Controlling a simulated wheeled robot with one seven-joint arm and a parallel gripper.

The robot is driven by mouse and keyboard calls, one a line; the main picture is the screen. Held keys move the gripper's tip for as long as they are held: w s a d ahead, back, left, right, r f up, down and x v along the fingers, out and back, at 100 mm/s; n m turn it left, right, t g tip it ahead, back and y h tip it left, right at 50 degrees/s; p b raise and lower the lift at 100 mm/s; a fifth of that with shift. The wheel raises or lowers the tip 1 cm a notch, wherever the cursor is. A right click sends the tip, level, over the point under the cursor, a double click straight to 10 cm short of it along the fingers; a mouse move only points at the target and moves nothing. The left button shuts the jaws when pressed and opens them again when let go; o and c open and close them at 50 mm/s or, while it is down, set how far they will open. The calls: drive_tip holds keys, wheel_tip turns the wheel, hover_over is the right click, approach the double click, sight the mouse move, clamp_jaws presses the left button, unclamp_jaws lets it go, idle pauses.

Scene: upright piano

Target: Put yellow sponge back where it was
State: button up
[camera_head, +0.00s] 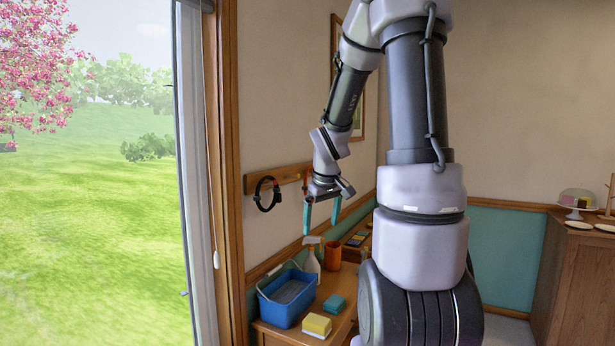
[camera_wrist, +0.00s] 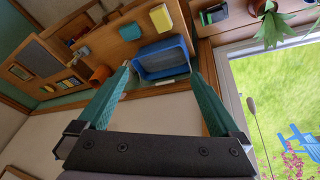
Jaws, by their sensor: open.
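The yellow sponge (camera_head: 317,325) lies on the wooden table top, in front of the blue bin; it also shows in the wrist view (camera_wrist: 161,18). A teal sponge (camera_head: 334,303) lies just behind it to the right, and shows in the wrist view (camera_wrist: 130,32). The blue bin (camera_head: 282,312) stands left of both sponges; its inside looks grey and I cannot tell what it holds. My gripper (camera_head: 322,228) is open and empty, high above the table near the wall. Its two teal fingers (camera_wrist: 162,82) are spread wide in the wrist view.
A spray bottle (camera_head: 312,262) and an orange cup (camera_head: 333,255) stand behind the bin, below my gripper. A wall rail (camera_head: 275,179) holds a black ring (camera_head: 266,194). The window frame (camera_head: 222,150) is at the left. A wooden cabinet (camera_head: 580,290) with a cake dome is at the right.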

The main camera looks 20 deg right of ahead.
drive_tip(key=s+a+r+m+t+y, duration=0.1)
drive_tip(key=s+a+r+m, duration=0.2)
drive_tip(key=s+a+r, duration=0.3)
drive_tip(key=s+a+r+m+t+y, duration=0.2)
drive_tip(key=s+a+r, duration=0.3)
drive_tip(key=s+r, duration=0.4)
drive_tip(key=shift+s+a+r+m, duration=0.35)
drive_tip(key=shift+s+m, duration=0.15)
drive_tip(key=shift+s, duration=0.7)
